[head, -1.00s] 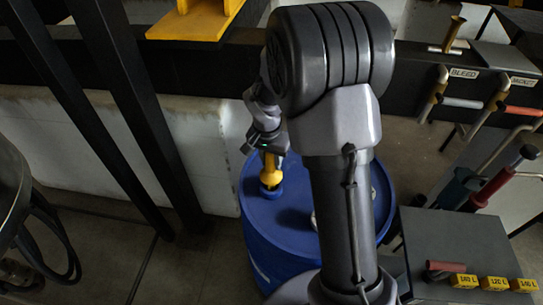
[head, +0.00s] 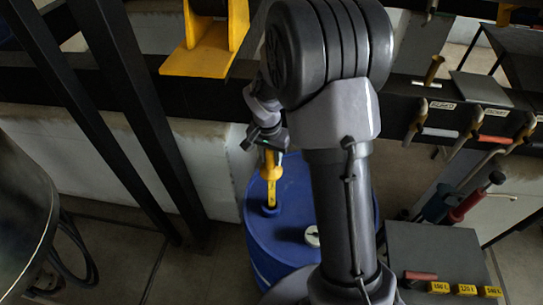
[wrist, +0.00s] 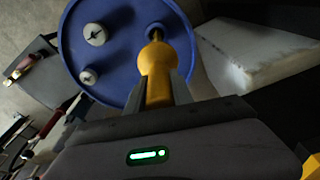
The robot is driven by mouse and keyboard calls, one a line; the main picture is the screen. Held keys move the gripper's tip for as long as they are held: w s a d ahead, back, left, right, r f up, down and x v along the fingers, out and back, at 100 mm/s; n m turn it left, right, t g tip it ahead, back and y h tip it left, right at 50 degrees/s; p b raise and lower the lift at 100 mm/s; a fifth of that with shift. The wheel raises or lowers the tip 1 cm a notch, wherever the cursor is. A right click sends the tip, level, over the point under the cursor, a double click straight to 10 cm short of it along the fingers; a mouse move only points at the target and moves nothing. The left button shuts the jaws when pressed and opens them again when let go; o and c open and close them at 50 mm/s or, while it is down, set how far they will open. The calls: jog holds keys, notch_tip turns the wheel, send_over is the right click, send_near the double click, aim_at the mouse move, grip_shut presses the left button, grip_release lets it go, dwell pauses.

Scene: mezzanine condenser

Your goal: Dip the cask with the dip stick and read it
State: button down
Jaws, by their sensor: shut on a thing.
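The cask (head: 260,237) is a blue drum standing below my arm. It also shows in the wrist view (wrist: 118,60), with two pale round caps on its top. My gripper (head: 268,146) is above the cask top, shut on the yellow handle of the dip stick (head: 270,166). In the wrist view the yellow handle (wrist: 156,72) sits between the fingers. The stick runs down, about upright, to the dark opening (head: 270,209) on the cask top. Its lower end is hidden, and no reading on it can be made out.
A grey box (head: 435,250) at the right carries several yellow litre tags (head: 467,289) and a red-handled piece. Levers with labels line the rail at right. A yellow bracket (head: 203,62) hangs above. Black posts (head: 125,110) stand left of the cask.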

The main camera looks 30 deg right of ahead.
notch_tip(320, 180, up, 21)
jog(key=p, duration=1.3)
jog(key=shift+r+p, duration=0.15)
jog(key=shift+p, duration=0.15)
